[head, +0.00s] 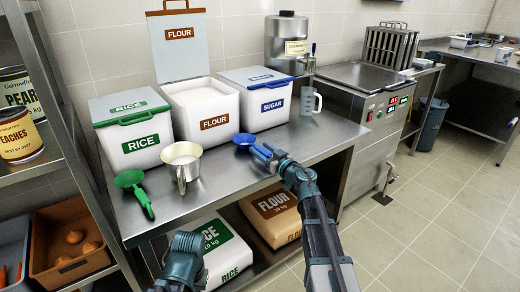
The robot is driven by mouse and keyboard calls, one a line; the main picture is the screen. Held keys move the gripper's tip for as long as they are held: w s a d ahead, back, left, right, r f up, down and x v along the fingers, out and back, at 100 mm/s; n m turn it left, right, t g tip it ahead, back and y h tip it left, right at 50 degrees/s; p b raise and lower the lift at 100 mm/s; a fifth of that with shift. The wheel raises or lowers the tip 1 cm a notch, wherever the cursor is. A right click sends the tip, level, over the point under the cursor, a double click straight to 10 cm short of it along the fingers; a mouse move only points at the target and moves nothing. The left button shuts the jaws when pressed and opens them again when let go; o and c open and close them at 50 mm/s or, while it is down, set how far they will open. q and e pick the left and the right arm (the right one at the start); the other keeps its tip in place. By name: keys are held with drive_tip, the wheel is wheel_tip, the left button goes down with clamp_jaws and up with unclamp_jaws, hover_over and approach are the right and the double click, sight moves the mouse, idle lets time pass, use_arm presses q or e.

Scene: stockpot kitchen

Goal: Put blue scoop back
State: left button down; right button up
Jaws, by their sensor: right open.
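The blue scoop (244,140) lies on the steel counter in front of the sugar bin, its bowl to the left. My right gripper (262,152) is open at the scoop's handle; the handle is mostly hidden, and I cannot tell whether the jaws touch it. The sugar bin (262,114) is white with a blue label, and its lid (254,76) is shut. Of my left arm only a part shows at the bottom; its jaws are not visible.
A flour bin (208,112) stands open, lid raised, beside a shut rice bin (133,143). A clear jug (309,103) is right of the sugar bin. The counter's right front (312,140) is clear.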

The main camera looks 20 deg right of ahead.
drive_tip(key=v, duration=1.1)
